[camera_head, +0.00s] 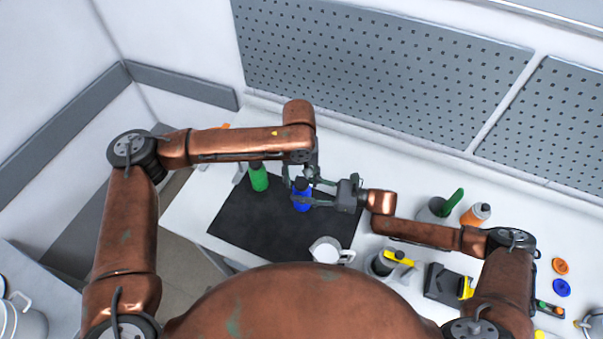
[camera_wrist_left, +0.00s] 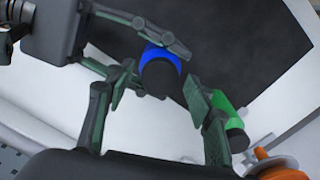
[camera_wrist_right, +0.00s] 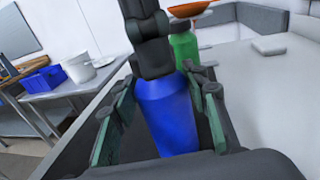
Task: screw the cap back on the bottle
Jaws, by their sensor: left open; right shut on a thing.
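The blue bottle (camera_head: 302,203) stands upright on the black mat (camera_head: 235,222). My right gripper (camera_wrist_right: 160,128) is shut on the bottle's body from the side. A black cap (camera_wrist_left: 160,78) shows on top of the bottle in the left wrist view; whether it is threaded on cannot be told. My left gripper (camera_wrist_left: 152,100) is open, pointing down, with its fingers apart on either side of the cap. In the right wrist view the blue body (camera_wrist_right: 168,112) shows between my fingers, and a dark left finger partly hides its top.
A green bottle (camera_head: 258,178) with a dark top stands close by on the left. A white jug (camera_head: 326,250) is at the mat's front edge. A pegboard (camera_head: 380,70) stands behind.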

